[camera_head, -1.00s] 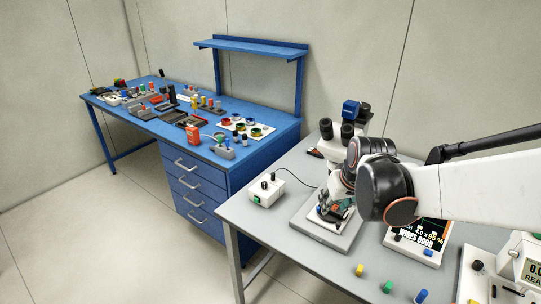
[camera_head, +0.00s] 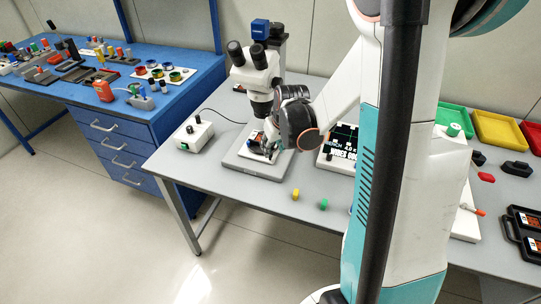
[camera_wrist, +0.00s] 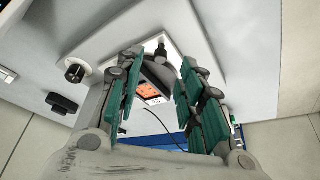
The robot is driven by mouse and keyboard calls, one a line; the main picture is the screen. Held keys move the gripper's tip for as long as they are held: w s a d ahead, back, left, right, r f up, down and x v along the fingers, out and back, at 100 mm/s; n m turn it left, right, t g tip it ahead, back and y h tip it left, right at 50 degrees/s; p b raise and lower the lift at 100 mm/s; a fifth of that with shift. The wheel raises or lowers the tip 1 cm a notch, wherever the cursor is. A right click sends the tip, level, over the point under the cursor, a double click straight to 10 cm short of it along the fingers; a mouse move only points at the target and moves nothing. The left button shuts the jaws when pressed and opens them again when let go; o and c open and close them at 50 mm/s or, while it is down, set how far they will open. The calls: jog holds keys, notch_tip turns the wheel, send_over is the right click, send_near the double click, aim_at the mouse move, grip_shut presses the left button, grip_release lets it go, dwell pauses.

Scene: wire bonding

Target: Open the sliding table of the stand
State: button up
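The stand with the microscope (camera_head: 258,75) is on the grey bench. Its light grey base plate (camera_head: 240,163) lies flat below the microscope. My gripper (camera_wrist: 164,68) hangs low over this base; in the head view its fingers are small and partly hidden by my wrist. In the wrist view its two green-padded fingers are spread apart. A small piece with an orange face (camera_wrist: 152,88) and pale edge shows between them, with a visible gap on the right finger's side. Which part is the sliding table, and whether a finger touches it, I cannot tell.
A white box with a knob (camera_head: 193,134) stands left of the base, and a display unit (camera_head: 341,143) stands right. Yellow (camera_head: 296,194) and green (camera_head: 323,204) pegs lie near the front edge. A blue workbench (camera_head: 130,105) is at the left.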

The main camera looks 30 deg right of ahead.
aim_at(271, 158)
jog(key=b+x, duration=0.1)
jog(key=x, duration=0.4)
jog(key=shift+a, duration=0.1)
grip_shut()
